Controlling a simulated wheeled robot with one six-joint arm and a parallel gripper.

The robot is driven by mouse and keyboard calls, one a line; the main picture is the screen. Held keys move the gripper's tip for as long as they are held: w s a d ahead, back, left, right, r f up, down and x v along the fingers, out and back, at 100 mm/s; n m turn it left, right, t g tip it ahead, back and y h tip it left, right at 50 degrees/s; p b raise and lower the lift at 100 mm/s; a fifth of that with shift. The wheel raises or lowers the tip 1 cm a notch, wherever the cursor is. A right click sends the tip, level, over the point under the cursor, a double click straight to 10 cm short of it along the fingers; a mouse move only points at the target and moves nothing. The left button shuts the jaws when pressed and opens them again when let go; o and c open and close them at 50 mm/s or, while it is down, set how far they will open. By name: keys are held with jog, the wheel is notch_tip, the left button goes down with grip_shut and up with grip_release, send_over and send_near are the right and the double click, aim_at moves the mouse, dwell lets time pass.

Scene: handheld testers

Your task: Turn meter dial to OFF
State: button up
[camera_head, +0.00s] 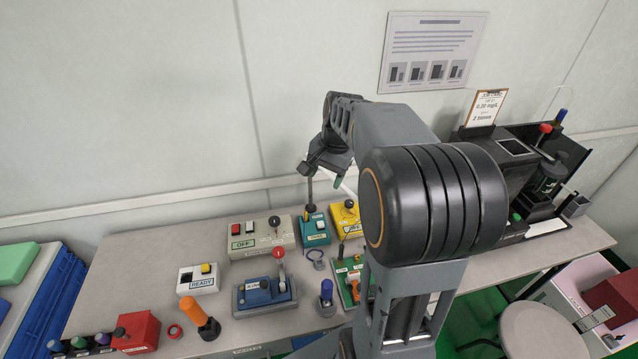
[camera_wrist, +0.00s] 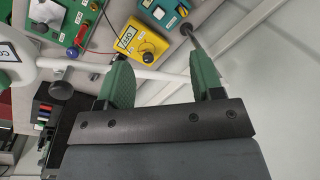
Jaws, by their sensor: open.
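The yellow meter (camera_head: 341,216) sits at the back of the bench, partly hidden by my arm, with a dark round knob on top. The dial's exact setting is too small to tell. My gripper (camera_head: 327,170) is above the back of the bench near the wall. In the wrist view its green fingers (camera_wrist: 160,75) are spread with nothing held between them, and the meter lies beyond them, apart.
A teal tester (camera_head: 314,230) with a dark-knobbed upright rod stands left of the meter. A grey OFF box (camera_head: 262,243), a READY box (camera_head: 199,281), a blue lever unit (camera_head: 263,297) and a green board (camera_head: 347,277) crowd around. A black analyser (camera_head: 520,160) is at right.

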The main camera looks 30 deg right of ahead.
jog(key=s+a+n, duration=0.1)
jog(key=s+a, duration=0.1)
jog(key=s+a+n, duration=0.1)
jog(key=shift+a+r+n+h, duration=0.3)
jog(key=shift+a, duration=0.05)
dwell(0.4)
